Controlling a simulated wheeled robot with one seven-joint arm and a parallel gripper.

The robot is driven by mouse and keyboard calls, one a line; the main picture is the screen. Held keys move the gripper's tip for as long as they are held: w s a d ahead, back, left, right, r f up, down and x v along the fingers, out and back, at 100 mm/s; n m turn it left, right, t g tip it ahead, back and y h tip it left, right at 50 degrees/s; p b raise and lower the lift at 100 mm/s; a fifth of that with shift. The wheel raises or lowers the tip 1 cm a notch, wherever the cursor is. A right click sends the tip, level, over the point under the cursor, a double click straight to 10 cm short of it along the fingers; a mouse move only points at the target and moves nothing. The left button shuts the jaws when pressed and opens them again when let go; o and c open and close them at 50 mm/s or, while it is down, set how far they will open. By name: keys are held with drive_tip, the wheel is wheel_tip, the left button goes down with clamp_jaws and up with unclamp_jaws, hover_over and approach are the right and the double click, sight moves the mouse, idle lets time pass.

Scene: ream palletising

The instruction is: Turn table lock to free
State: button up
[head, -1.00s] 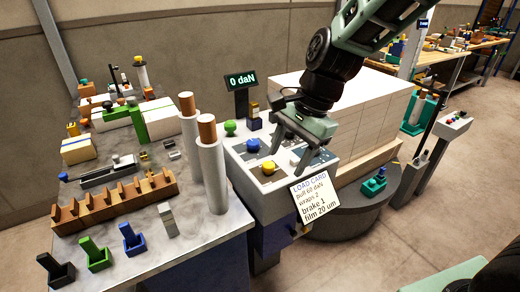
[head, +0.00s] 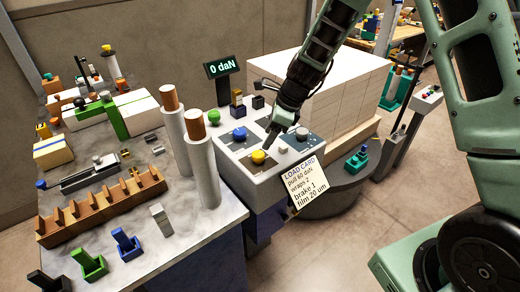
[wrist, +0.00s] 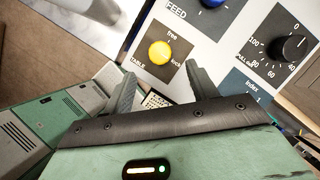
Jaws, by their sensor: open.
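The table lock is a round yellow knob (head: 258,157) on a dark plate at the front of the white control box (head: 238,190). In the wrist view the yellow knob (wrist: 159,52) has "free" printed above it, "lock" to its right and "TABLE" at lower left. I cannot make out which way it points. My gripper (head: 269,142) is just above and behind the knob in the head view. In the wrist view my gripper (wrist: 163,80) has its two fingers spread, with nothing between them. The knob shows just beyond the fingertips.
A blue feed knob (head: 239,133) and a grey knob (head: 302,133) share the panel. A black dial (wrist: 293,47) shows in the wrist view. A load card (head: 304,184) hangs at the front edge. White upright rolls (head: 205,160) stand left; a pale stacked load (head: 335,95) stands behind.

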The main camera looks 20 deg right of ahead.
sight(258, 154)
drive_tip(key=x, duration=0.7)
drive_tip(key=shift+f, duration=0.15)
drive_tip(key=shift+a, duration=0.1)
drive_tip(key=c, duration=1)
